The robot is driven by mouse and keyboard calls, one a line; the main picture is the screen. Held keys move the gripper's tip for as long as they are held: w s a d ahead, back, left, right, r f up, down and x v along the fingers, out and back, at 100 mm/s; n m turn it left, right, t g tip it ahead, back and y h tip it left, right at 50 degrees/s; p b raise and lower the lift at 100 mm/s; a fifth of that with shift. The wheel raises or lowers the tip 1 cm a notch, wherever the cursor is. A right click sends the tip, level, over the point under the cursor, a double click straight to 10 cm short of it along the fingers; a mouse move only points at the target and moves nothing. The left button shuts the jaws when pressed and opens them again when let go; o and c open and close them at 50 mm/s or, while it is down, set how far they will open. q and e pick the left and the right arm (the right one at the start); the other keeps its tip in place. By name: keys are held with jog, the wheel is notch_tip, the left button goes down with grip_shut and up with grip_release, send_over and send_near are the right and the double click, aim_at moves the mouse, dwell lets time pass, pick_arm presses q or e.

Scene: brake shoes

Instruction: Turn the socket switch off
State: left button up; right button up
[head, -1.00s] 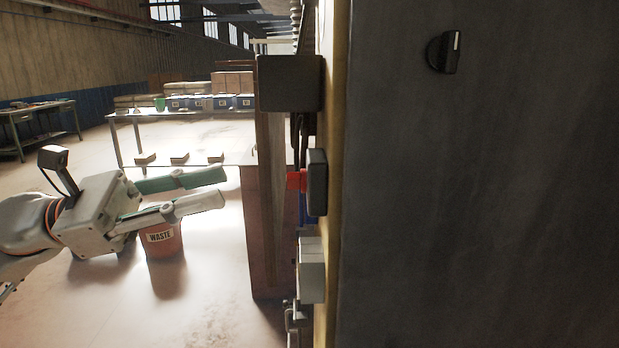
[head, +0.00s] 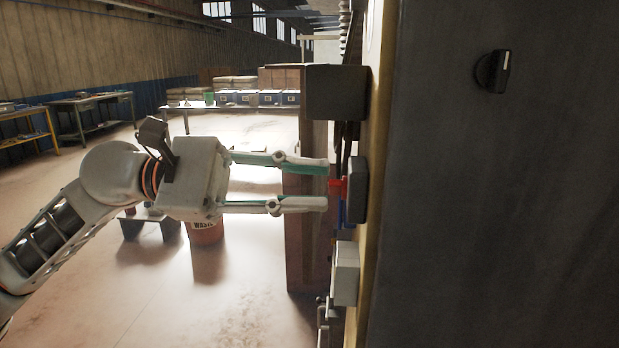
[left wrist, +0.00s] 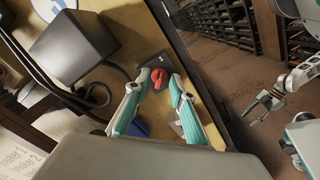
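The socket switch is a red knob (head: 337,188) on a dark box (head: 358,190), fixed to a yellowish panel and seen edge-on in the head view. The red knob also shows face-on in the left wrist view (left wrist: 159,78). My left gripper (head: 327,183) is open and level, pointing at the knob. Its fingertips stand just short of the knob, one above and one below its line in the head view. In the left wrist view the knob shows between the fingers; contact is not visible. My right gripper (left wrist: 262,106) shows small in the left wrist view, its fingers apart and empty.
A dark box (head: 337,92) juts from the panel above the switch, and a pale box (head: 345,272) below it. A black knob (head: 493,71) is on the dark cabinet face at right. Cables (left wrist: 88,92) hang beside the switch.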

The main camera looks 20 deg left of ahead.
pick_arm(q)
jog(key=shift+w+d, duration=0.15)
jog(key=shift+d, duration=0.35)
pick_arm(e)
jog(key=shift+s+f, duration=0.35)
jog(key=shift+s, duration=0.05)
pick_arm(q)
grip_shut()
pick_arm(e)
jog(key=shift+w+r, duration=0.1)
jog(key=shift+r, duration=0.1)
